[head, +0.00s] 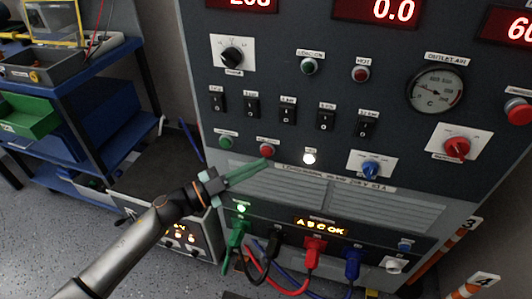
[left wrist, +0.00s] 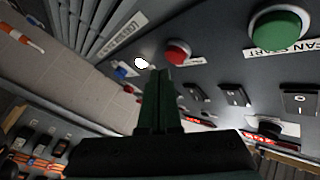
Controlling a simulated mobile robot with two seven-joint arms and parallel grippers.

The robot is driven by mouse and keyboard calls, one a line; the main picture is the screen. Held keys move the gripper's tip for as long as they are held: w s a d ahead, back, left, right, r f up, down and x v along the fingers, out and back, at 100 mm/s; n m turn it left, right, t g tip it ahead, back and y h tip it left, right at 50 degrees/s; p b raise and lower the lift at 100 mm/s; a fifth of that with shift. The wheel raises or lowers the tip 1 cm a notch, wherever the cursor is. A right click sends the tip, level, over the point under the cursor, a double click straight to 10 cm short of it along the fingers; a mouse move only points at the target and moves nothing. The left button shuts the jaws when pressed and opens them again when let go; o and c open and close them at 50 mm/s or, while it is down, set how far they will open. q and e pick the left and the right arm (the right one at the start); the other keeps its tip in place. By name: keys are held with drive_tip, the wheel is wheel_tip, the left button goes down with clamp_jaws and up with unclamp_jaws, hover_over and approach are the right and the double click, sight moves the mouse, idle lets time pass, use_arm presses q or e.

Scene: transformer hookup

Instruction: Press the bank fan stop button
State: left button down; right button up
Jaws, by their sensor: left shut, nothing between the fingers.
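The red fan stop button (head: 267,149) sits on the dark panel, right of the green fan start button (head: 226,142) and left of a lit white lamp (head: 309,158). In the left wrist view the red button (left wrist: 178,52) shows just beyond the fingertips, and the green button (left wrist: 281,30) is at the upper right. My left gripper (head: 268,163) is shut and empty, its green fingers pointing at the panel just below the red button. It shows in the left wrist view too (left wrist: 160,72). I cannot tell whether the tips touch the button.
Black rocker switches (head: 289,110) line up above the buttons. A blue knob (head: 370,169) is to the right, and a red knob (head: 456,147) further right. Colored cables (head: 313,253) plug in below the vents. A blue cart (head: 75,115) with a green bin (head: 27,115) stands at left.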

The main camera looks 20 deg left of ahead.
use_arm(q)
drive_tip(key=shift+w, duration=0.1)
idle(0.3)
drive_tip(key=shift+w, duration=0.4)
drive_tip(key=shift+w, duration=0.4)
idle(0.5)
drive_tip(key=shift+s+p, duration=0.6)
drive_tip(key=shift+s, duration=0.3)
drive_tip(key=s+p, duration=0.2)
drive_tip(key=s, duration=0.4)
